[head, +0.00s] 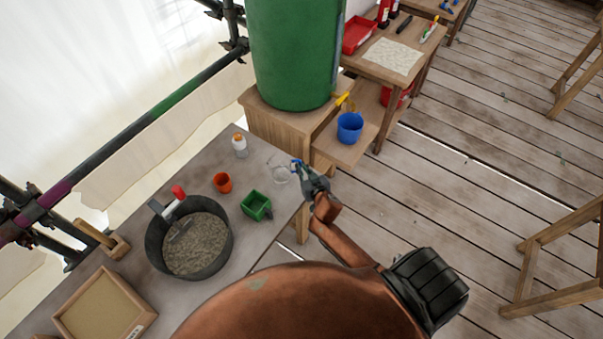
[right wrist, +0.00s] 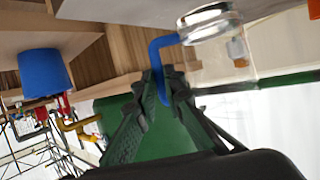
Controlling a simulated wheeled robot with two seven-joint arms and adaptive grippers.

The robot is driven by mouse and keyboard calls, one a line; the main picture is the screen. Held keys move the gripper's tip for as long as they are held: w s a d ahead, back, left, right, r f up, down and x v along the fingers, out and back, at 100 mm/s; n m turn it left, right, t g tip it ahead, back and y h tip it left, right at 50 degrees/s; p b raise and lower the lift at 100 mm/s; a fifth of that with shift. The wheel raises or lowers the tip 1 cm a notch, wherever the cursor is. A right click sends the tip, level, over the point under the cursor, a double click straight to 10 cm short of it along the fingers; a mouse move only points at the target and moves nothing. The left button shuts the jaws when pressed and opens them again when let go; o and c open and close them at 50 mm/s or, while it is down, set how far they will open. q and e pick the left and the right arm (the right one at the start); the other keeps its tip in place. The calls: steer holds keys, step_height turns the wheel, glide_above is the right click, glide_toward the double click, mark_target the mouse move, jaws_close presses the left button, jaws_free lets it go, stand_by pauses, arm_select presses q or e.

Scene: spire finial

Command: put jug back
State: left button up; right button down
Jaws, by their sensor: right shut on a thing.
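The clear jug (head: 279,171) with a blue handle is at the far right corner of the grey work table (head: 262,152). It also shows in the right wrist view (right wrist: 232,60), where the picture looks upside down. My right gripper (head: 302,170) is shut on the jug's blue handle (right wrist: 158,60), between its two dark fingers. I cannot tell whether the jug's base touches the table. My left gripper is not in view.
A green barrel (head: 295,50) with a yellow tap stands behind, a blue bucket (head: 350,127) below the tap. On the table are a green container (head: 257,205), an orange cup (head: 223,182), a white bottle (head: 239,145) and a dark tub (head: 158,255).

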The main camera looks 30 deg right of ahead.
steer(key=shift+w+d+f+b, duration=0.15)
steer(key=shift+f+b, duration=0.25)
steer(key=shift+f, duration=1.35)
steer(key=shift+f, duration=0.1)
steer(key=c, duration=2)
jaws_free()
steer(key=shift+r, duration=0.2)
steer(key=p+v, duration=0.1)
steer(key=v, duration=1.1)
